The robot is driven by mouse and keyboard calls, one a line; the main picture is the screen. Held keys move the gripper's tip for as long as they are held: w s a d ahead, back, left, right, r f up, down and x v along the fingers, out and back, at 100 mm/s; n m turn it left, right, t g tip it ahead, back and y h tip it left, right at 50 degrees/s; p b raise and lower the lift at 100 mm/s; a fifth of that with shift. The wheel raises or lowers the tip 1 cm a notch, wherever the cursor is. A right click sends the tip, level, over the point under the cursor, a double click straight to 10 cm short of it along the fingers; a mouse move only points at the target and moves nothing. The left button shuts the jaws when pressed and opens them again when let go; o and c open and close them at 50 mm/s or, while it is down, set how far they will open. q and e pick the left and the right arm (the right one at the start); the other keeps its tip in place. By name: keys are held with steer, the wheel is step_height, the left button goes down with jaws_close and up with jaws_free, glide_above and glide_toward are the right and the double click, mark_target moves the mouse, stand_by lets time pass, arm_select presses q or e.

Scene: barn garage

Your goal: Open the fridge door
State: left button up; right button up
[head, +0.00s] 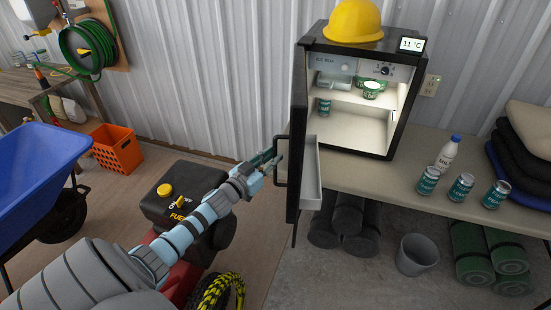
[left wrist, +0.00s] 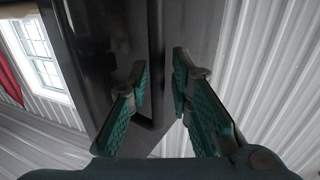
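The small black fridge (head: 348,132) stands on the table with its pale, lit inside showing. Its door (head: 297,150) is swung wide open toward me and seen nearly edge-on, with a white door shelf on its inner side. The dark bar handle (head: 276,166) is on the door's left, outer face. My left gripper (head: 268,163) is at the handle. In the left wrist view my left gripper (left wrist: 160,82) is open, with the dark handle bar (left wrist: 156,60) between its teal fingers and a gap beside it. My right gripper is not in view.
A yellow hard hat (head: 355,20) sits on the fridge. Several cans and a milk bottle (head: 447,151) stand on the table (head: 395,180) at right. A black-and-red fuel-labelled machine (head: 185,205) stands below my left arm. A grey bucket (head: 417,255) and rolled mats are under the table.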

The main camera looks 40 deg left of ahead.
arm_select(q)
steer(key=shift+w+d+r, duration=0.1)
steer(key=shift+w+r, duration=0.2)
steer(key=shift+w, duration=0.25)
steer(key=shift+w+f, duration=0.1)
steer(key=shift+w, duration=0.05)
jaws_close()
steer(key=shift+f, duration=0.1)
